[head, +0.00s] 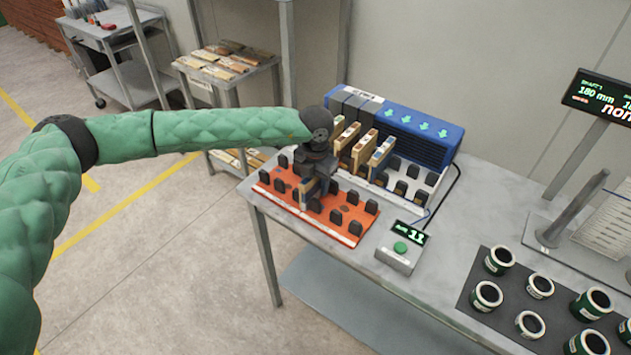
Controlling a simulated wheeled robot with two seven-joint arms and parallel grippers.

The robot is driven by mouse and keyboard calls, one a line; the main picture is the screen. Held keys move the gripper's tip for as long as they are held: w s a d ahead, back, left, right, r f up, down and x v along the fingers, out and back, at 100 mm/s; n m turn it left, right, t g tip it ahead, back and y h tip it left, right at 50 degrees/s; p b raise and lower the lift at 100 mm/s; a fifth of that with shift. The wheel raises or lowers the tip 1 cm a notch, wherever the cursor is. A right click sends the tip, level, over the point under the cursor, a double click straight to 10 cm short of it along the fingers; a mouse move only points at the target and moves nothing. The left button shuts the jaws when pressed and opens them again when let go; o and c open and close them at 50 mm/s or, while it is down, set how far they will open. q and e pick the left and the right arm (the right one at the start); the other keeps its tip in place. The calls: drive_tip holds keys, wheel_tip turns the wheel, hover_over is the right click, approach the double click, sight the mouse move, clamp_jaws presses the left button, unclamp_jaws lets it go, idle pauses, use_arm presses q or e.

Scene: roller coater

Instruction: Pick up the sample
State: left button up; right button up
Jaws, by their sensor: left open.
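My left gripper (316,190) points down over the orange rack (342,232), which has rows of black holders, at the left end of the grey table. Its jaws are open. A thin upright sample panel (306,193), pale with a blue part, shows at the fingers and seems to stand in the orange rack. The gripper hides much of it, and I cannot tell whether the fingers touch it. Several similar upright panels (362,150) stand in the white rack (427,184) behind, in front of a blue unit. My right gripper is not in view.
The blue unit (420,132) with green arrows stands behind the racks. A small box with a green button (400,248) sits right of the orange rack. Several cans (487,295) stand on a dark mat at the right. A shelf of panels (226,64) is behind my arm.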

use_arm(q)
drive_tip(key=shift+f, duration=0.1)
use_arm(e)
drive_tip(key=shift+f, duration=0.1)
use_arm(q)
clamp_jaws()
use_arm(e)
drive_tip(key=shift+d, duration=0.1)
